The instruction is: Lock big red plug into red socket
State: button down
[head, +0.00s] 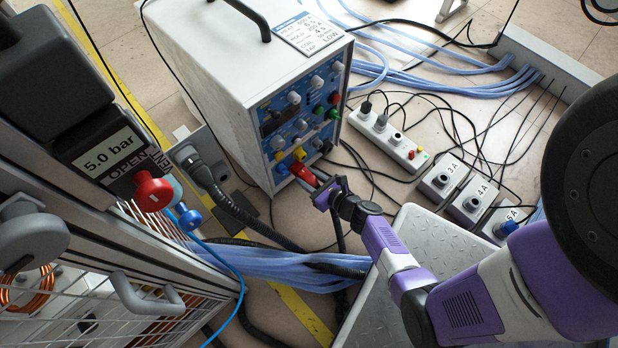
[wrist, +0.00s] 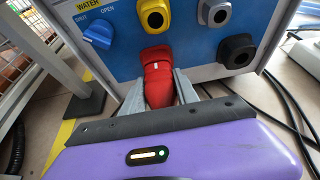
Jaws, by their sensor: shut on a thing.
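The big red plug (wrist: 159,88) is between the fingers of my gripper (wrist: 160,93) in the wrist view. Its far end meets the lower front panel of the white and blue heater unit (wrist: 115,58), where the red socket sits; the plug hides most of that socket. I cannot tell whether the plug is locked. In the head view the red plug (head: 304,173) shows at the panel's bottom edge, with my gripper (head: 316,182) shut around it from the lower right.
A blue valve knob (wrist: 97,34), a yellow socket (wrist: 153,14) and a black socket (wrist: 237,50) surround the plug on the panel. A power strip (head: 388,139) and several cables lie on the floor to the right. A metal platform (head: 405,235) stands beneath my arm.

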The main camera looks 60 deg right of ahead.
jog(key=shift+w+d+r, duration=0.1)
jog(key=shift+w+r, duration=0.05)
jog(key=shift+y+p, duration=0.3)
jog(key=shift+p, duration=0.05)
jog(key=shift+m, duration=0.5)
jog(key=shift+w+p, duration=0.1)
jog(key=shift+p, duration=0.2)
jog(key=shift+d+m+t+y, duration=0.1)
jog(key=shift+m+t+y, duration=0.2)
jog(key=shift+m+y, duration=0.25)
